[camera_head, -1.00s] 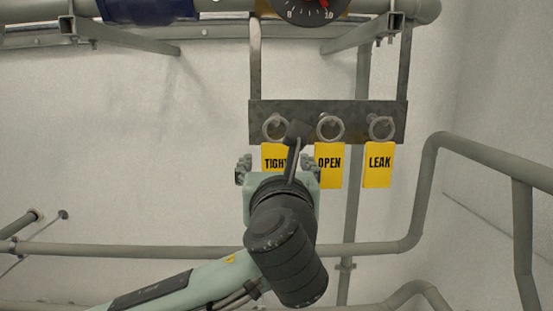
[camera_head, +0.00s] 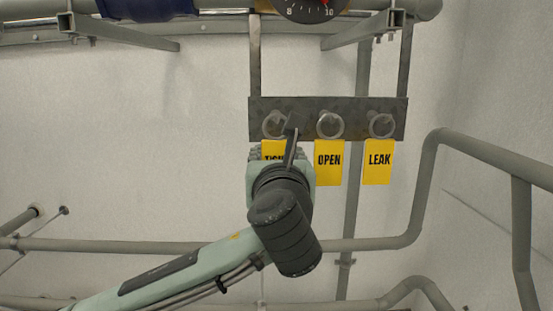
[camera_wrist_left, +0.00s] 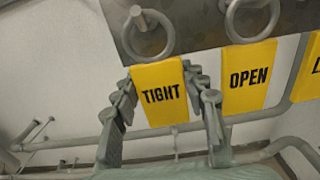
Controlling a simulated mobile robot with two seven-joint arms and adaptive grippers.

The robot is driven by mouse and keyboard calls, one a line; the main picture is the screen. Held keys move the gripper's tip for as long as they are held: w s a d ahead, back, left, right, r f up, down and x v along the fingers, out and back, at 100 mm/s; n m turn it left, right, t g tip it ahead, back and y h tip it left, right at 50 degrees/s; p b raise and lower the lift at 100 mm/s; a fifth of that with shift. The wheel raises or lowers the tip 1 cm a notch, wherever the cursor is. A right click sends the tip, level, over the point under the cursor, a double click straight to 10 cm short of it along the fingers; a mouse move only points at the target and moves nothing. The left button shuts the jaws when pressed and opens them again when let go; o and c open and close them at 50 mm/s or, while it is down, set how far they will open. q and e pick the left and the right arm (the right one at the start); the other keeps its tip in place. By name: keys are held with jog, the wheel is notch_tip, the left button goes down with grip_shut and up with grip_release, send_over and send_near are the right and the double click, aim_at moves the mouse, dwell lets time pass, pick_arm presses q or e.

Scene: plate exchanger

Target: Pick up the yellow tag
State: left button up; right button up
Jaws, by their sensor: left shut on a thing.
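Three yellow tags hang from rings on a dark metal bar (camera_head: 355,107). The TIGHT tag (camera_head: 273,147) is at the left, the OPEN tag (camera_head: 328,162) in the middle and the LEAK tag (camera_head: 379,162) at the right. My left gripper (camera_head: 281,154) covers the lower part of the TIGHT tag in the head view. In the left wrist view, the fingers of this gripper (camera_wrist_left: 163,88) are shut on the side edges of the TIGHT tag (camera_wrist_left: 160,95), which still hangs under its ring (camera_wrist_left: 147,35). My right gripper is not in view.
The OPEN tag hangs close to the right finger. A pipe (camera_head: 420,190) bends up at the right, and another runs low behind my arm. A gauge (camera_head: 310,10) is above the bar.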

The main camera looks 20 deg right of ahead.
pick_arm(q)
jog(key=shift+r, duration=0.55)
jog(key=shift+s+r, duration=0.2)
jog(key=shift+r, duration=0.05)
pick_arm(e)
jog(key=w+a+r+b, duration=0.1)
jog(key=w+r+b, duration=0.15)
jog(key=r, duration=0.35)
pick_arm(q)
jog(key=p+v, duration=0.2)
jog(key=v, duration=1.5)
jog(key=shift+s+a, duration=0.15)
jog(key=shift+s, duration=0.2)
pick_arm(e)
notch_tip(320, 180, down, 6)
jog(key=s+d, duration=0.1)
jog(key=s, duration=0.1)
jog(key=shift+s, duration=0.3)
pick_arm(q)
jog(key=shift+w, duration=0.15)
jog(key=shift+x, duration=8.75)
jog(key=shift+w, duration=0.1)
